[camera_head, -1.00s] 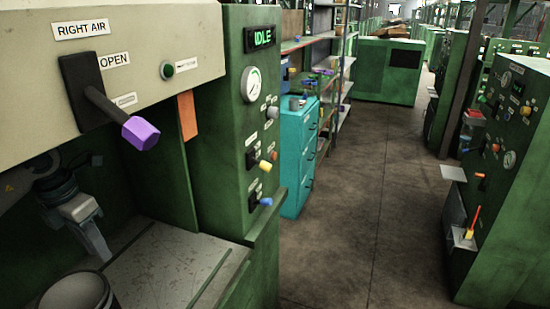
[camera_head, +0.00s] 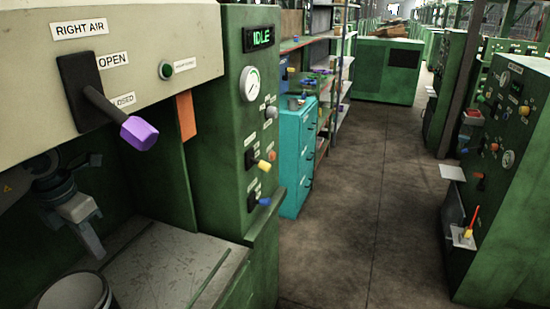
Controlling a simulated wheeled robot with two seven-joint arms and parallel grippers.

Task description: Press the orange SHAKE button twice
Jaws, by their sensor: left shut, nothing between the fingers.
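I see no button whose label reads as SHAKE. An orange strip (camera_head: 186,116) hangs at the corner of the near machine, beside its green panel (camera_head: 228,130). Small orange-red knobs (camera_head: 495,147) show on the machine at the right, their labels too small to read. My left gripper (camera_head: 94,247) is at the lower left, in the bay under the near machine's cream front. It points down, its fingers shut and empty, above the grey work surface and away from the panel controls. My right gripper is not in view.
A lever with a purple knob (camera_head: 139,133) juts out under RIGHT AIR. The panel has an IDLE display (camera_head: 259,38), a gauge (camera_head: 250,84), a yellow knob (camera_head: 265,166) and a blue knob (camera_head: 265,202). A grey bucket (camera_head: 75,292) stands below my gripper. The aisle floor (camera_head: 345,220) is clear.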

